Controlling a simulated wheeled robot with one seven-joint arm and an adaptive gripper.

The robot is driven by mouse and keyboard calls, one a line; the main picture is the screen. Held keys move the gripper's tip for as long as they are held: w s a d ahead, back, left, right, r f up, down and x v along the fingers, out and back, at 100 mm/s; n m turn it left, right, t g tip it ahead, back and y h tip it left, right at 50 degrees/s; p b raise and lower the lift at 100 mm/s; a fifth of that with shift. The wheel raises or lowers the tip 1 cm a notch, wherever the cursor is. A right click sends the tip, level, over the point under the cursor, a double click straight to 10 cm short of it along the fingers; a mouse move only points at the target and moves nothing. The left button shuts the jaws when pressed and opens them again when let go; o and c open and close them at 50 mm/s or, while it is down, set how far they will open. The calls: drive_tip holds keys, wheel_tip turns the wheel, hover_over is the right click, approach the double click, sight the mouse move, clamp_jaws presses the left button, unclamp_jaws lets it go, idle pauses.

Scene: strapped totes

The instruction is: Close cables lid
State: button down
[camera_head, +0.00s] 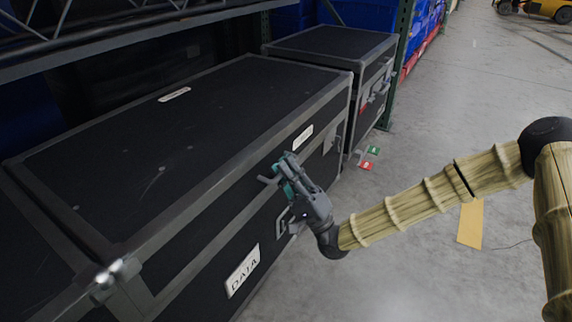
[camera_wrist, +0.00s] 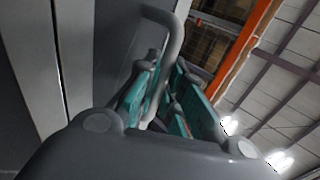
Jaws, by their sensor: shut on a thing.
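A large black case (camera_head: 150,150) with grey metal edges fills the left of the head view; its broad top lies flat, with no gap that I can make out. Its front carries a white DATA label (camera_head: 243,271) and a smaller label (camera_head: 303,137) I cannot read. No label reading cables is legible. My gripper (camera_head: 284,172) is at the upper front of this case, its teal fingers shut on a grey bent handle (camera_head: 267,180). In the wrist view the handle (camera_wrist: 176,45) runs down between the fingers (camera_wrist: 160,100). The gripped part is partly hidden by the fingers.
A second black case (camera_head: 335,42) stands behind, beside a green rack post (camera_head: 402,50). Metal shelf beams (camera_head: 140,32) hang over the large case's back. Small green (camera_head: 373,150) and red (camera_head: 366,166) tags lie near the floor. Open concrete floor (camera_head: 470,100) is at right.

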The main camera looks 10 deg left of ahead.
drive_tip(key=shift+d+f, duration=0.1)
drive_tip(key=shift+f, duration=0.35)
drive_tip(key=c, duration=1.5)
unclamp_jaws()
drive_tip(key=shift+f, duration=0.1)
drive_tip(key=shift+c, duration=0.2)
drive_tip(key=v, duration=1.1)
drive_tip(key=shift+s+d+f, duration=0.15)
drive_tip(key=shift+s+d, duration=0.05)
drive_tip(key=shift+d, duration=0.15)
